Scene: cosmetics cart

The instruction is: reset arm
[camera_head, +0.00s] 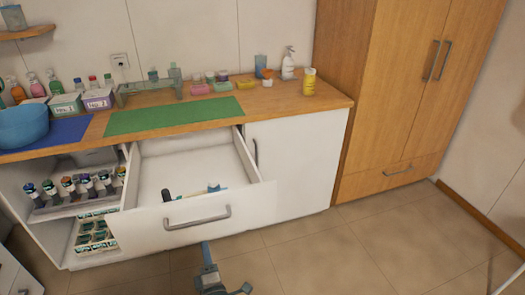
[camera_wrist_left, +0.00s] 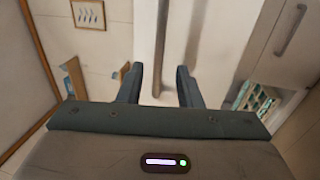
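My left gripper (camera_head: 207,252) shows at the bottom of the head view, just in front of the open white drawer (camera_head: 180,212). In the left wrist view my left gripper (camera_wrist_left: 160,85) has its two fingers apart with nothing held between them. A metal drawer handle (camera_wrist_left: 160,45) runs in line with the gap, beyond the fingertips. The same handle (camera_head: 197,217) shows on the drawer front in the head view. The gripper looks apart from the handle, but the exact distance is hard to tell. My right gripper is not in view.
The pulled-out drawer holds a few small items at its front. A wooden counter (camera_head: 285,101) carries a green mat (camera_head: 174,115), a blue bowl (camera_head: 24,126) and bottles. Shelves with small bottles (camera_head: 70,188) are at left. A wooden wardrobe (camera_head: 392,75) stands at right. The tiled floor (camera_head: 350,250) is clear.

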